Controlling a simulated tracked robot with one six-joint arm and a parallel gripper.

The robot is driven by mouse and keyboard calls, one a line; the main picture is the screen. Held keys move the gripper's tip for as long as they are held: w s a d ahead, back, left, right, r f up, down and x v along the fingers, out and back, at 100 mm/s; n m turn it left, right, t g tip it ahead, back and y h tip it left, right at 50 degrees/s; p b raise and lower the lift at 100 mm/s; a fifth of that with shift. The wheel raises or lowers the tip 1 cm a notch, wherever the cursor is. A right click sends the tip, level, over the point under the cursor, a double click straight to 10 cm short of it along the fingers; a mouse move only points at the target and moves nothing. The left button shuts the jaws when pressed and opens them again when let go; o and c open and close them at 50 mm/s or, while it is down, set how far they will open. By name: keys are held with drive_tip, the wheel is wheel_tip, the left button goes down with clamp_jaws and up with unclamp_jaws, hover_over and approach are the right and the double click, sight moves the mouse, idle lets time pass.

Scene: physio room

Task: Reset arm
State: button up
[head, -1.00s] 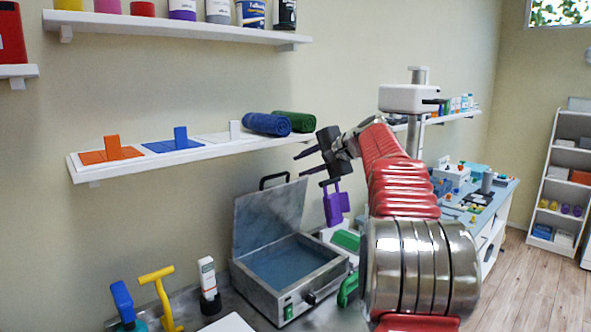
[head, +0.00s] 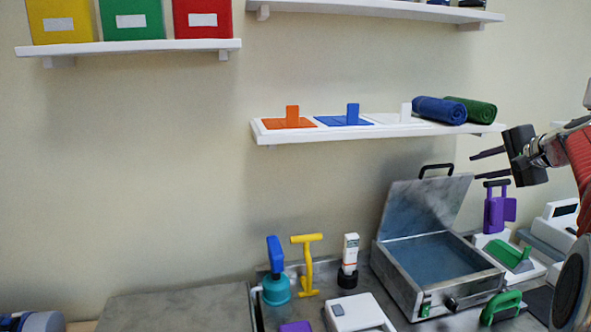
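My gripper (head: 476,167) is at the right in the head view, its two dark fingers pointing left with a gap between them. It is open and nothing shows between the fingers. It appears in front of the wall, at about the height of the lower shelf's right end. A purple handled item (head: 495,212) shows just below the gripper, near a white device. I cannot tell how far apart in depth they are. Part of my red arm shows at the right edge; the rest is out of frame.
An open metal case (head: 440,262) with water-blue inside stands on the counter, lid up. A white shelf (head: 370,131) holds orange, blue and white handled plates and rolled towels (head: 440,109). A blue-and-teal bottle (head: 276,275) and yellow tool (head: 307,265) stand left. The grey counter (head: 180,308) is bare at left.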

drive_tip(key=s+a+f+n+g+h, duration=0.1)
drive_tip(key=s+a+f+n+g, duration=0.1)
drive_tip(key=s+a+f, duration=0.4)
drive_tip(key=s+a+f+n+g, duration=0.1)
drive_tip(key=s+a+f+g, duration=0.15)
drive_tip(key=f, duration=0.55)
drive_tip(key=s+a+f+n, duration=0.3)
drive_tip(key=s+a+n, duration=0.1)
drive_tip(key=s+a, duration=0.5)
drive_tip(key=s+a+f+n+g, duration=0.1)
drive_tip(key=s+a+f+n, duration=0.2)
drive_tip(key=s+a, duration=0.6)
drive_tip(key=s+a+f+n+g+h, duration=0.1)
drive_tip(key=s+a+f+n, duration=0.1)
drive_tip(key=s+a+n, duration=0.3)
drive_tip(key=shift+s+a+f, duration=0.4)
drive_tip(key=shift+s+a, duration=1.75)
drive_tip(key=shift+s, duration=0.55)
